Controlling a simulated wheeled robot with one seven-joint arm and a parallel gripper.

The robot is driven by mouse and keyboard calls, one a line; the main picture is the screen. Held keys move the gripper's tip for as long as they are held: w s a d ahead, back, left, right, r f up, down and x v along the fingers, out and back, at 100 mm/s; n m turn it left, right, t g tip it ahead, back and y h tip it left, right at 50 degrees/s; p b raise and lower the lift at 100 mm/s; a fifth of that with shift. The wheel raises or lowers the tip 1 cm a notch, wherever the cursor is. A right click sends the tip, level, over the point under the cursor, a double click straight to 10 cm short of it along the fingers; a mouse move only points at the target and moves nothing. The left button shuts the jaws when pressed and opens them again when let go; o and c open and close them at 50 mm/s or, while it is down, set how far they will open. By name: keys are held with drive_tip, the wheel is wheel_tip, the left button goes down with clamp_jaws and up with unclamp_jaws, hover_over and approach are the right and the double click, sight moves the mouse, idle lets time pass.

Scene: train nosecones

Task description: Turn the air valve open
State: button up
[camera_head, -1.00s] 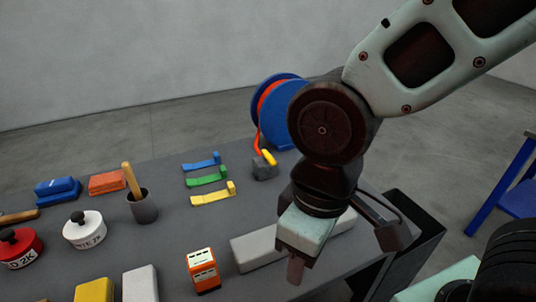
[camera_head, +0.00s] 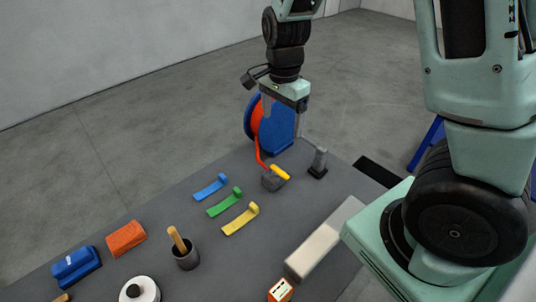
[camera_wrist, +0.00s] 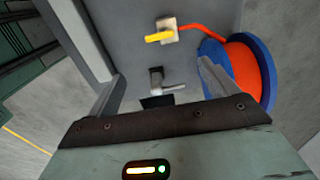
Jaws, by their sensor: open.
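A valve with a yellow lever (camera_head: 280,172) on a grey block (camera_head: 271,182) stands on the dark grey table, with a red hose running from it to the reel. In the wrist view the yellow lever (camera_wrist: 158,37) lies beyond my fingertips, pointing left from its block. My gripper (camera_head: 283,118) is open and empty, pointing down above the table's back edge, in front of the reel and apart from the valve. In the wrist view my gripper (camera_wrist: 160,82) has its fingers spread, with a small grey fitting (camera_wrist: 157,80) with a silver lever between them in the picture.
A blue reel (camera_head: 282,132) with red hose stands behind the valve. The grey fitting (camera_head: 318,162) is to the valve's right. Blue (camera_head: 210,186), green (camera_head: 224,203) and yellow (camera_head: 241,220) brackets lie left of it. A pale block (camera_head: 325,240) lies in front.

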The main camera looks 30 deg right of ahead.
sight(280, 170)
wheel_tip(280, 170, down, 17)
drive_tip(key=shift+f+p, duration=0.15)
drive_tip(key=shift+p, duration=0.8)
drive_tip(key=c, duration=1)
